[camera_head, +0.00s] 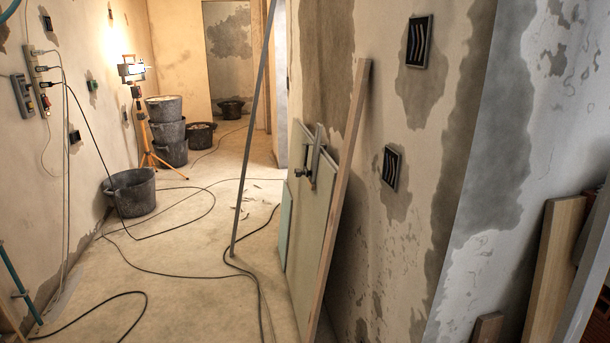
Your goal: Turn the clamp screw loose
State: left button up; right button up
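A clamp (316,158) sits on the top edge of pale boards (312,222) that lean against the right wall. Its light grey metal bar stands up at a slight tilt. A dark screw with its handle (302,173) sticks out to the left, on the near face of the boards. I cannot tell how tightly the screw presses on them. Part of the clamp behind the boards is hidden. Neither my left nor my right gripper is in view.
A wooden batten (342,190) leans just right of the clamp. A thin grey pole (251,140) stands left of it. Black cables (185,275) cross the floor. Black buckets (131,193) and a work light on an orange tripod (140,115) stand along the left.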

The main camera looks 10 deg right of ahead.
aim_at(299, 173)
jog(key=i+z, duration=0.15)
jog(key=z, duration=0.3)
jog(key=i+j+z, duration=0.15)
jog(key=z, duration=0.3)
jog(key=i+j+z, duration=0.1)
jog(key=z, duration=0.35)
